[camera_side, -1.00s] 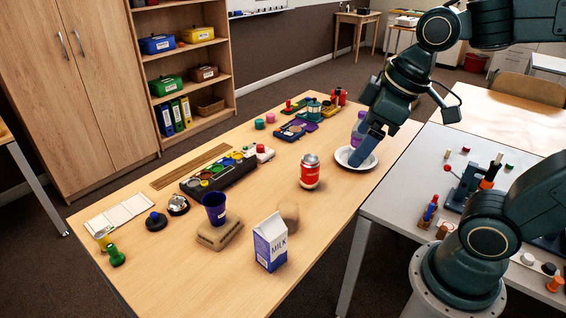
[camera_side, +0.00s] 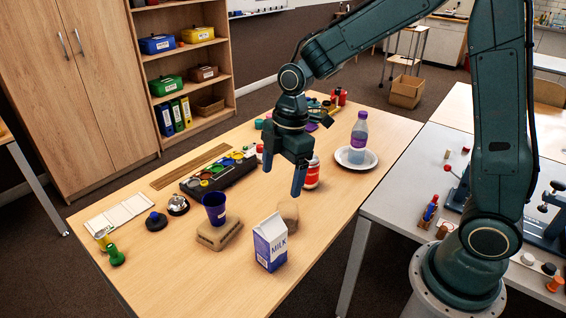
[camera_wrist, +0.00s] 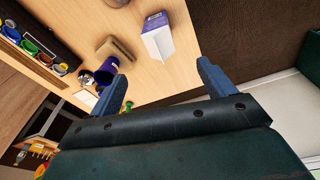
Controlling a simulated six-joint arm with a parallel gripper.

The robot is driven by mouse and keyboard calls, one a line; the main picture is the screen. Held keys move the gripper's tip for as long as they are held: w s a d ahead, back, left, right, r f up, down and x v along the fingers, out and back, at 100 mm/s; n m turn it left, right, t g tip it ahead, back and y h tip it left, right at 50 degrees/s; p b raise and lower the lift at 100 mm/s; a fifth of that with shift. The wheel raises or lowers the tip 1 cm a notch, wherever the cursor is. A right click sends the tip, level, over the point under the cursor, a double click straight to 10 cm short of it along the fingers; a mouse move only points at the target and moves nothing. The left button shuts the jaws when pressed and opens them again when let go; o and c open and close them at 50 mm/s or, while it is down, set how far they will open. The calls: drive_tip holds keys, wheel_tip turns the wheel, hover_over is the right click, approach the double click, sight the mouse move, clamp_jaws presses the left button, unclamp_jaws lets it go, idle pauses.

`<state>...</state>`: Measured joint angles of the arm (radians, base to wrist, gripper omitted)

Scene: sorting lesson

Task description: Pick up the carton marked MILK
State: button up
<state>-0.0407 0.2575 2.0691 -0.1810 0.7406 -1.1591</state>
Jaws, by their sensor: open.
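The carton marked MILK (camera_side: 269,243), white and purple-blue with a gabled top, stands upright at the near edge of the wooden table. In the wrist view the carton (camera_wrist: 158,38) shows beyond the fingers, a little left of the right finger. My gripper (camera_side: 283,181) is open and empty, pointing down above the middle of the table, up and behind the carton, apart from it. In the wrist view the two fingers of my gripper (camera_wrist: 165,85) are wide apart with bare table between them.
A purple cup (camera_side: 215,207) stands on a tan block (camera_side: 219,235) left of the carton. A round beige object (camera_side: 288,213) is just behind the carton. A red can (camera_side: 312,173) stands close to my gripper.

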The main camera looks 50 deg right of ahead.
sight(272, 216)
drive_tip(key=shift+w+a+f+n+g, duration=0.15)
drive_tip(key=shift+w+f+n, duration=0.2)
drive_tip(key=shift+f, duration=0.3)
drive_tip(key=shift+w+a+f+n+g, duration=0.15)
drive_tip(key=shift+w+f+n, duration=0.2)
drive_tip(key=shift+f, duration=0.3)
drive_tip(key=shift+f, duration=0.1)
drive_tip(key=shift+a+f, duration=0.2)
drive_tip(key=shift+f, duration=1.2)
drive_tip(key=shift+a+f, duration=0.25)
drive_tip(key=shift+f, duration=1.1)
drive_tip(key=shift+a+f, duration=0.2)
drive_tip(key=shift+f, duration=1.2)
drive_tip(key=shift+f, duration=0.1)
drive_tip(key=shift+a+f, duration=0.2)
drive_tip(key=shift+f, duration=1.05)
drive_tip(key=shift+a+f, duration=0.2)
drive_tip(key=shift+f, duration=1)
drive_tip(key=shift+c, duration=0.4)
drive_tip(key=c, duration=1.2)
drive_tip(key=shift+r, duration=0.15)
